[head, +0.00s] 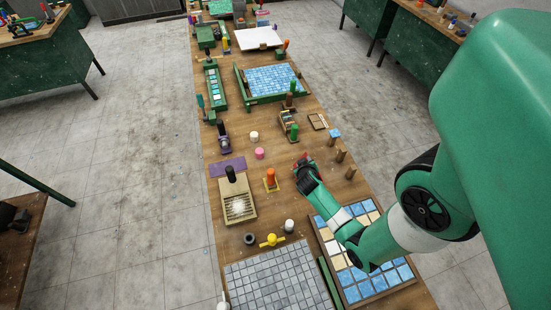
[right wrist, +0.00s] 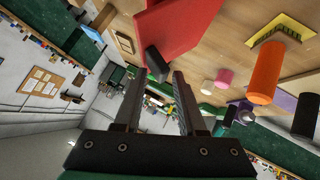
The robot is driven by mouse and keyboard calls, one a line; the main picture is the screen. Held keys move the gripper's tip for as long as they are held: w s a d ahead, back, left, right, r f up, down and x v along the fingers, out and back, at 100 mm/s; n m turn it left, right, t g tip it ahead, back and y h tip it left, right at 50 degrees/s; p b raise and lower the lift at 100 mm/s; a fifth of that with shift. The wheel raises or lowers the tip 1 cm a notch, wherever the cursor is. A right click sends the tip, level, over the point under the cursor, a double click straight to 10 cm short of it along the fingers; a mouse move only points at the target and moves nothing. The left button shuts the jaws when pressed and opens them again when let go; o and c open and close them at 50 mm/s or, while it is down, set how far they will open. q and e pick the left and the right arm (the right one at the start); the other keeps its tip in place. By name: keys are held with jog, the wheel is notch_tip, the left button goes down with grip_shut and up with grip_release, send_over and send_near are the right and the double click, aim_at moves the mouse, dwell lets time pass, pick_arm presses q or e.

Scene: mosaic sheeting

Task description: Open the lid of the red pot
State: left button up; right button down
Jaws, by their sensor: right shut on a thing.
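The red pot (head: 301,159) stands on the long wooden bench, right of its middle in the head view, mostly hidden behind my right gripper (head: 306,175). In the right wrist view, the red pot's surface (right wrist: 182,28) fills the top middle, with a short black handle (right wrist: 157,64) sticking out from it. My right gripper (right wrist: 157,88) has its fingertips on either side of this handle and is shut on it. I cannot tell whether the lid is raised. My left gripper is not in view.
An orange-handled tool on a yellow base (head: 270,179) and a pink cylinder (head: 259,153) stand left of the pot. Several wooden pegs (head: 341,156) stand to its right. A tray of blue and cream tiles (head: 372,297) lies beneath my right arm.

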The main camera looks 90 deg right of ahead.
jog(key=shift+w+a+f, duration=0.25)
jog(key=shift+a+f, duration=0.1)
jog(key=shift+f, duration=0.35)
jog(key=c, duration=0.9)
grip_release()
jog(key=shift+w, duration=0.2)
jog(key=shift+w+a, duration=0.1)
jog(key=shift+w, duration=0.15)
jog(key=shift+s, duration=0.15)
jog(key=shift+r, duration=0.2)
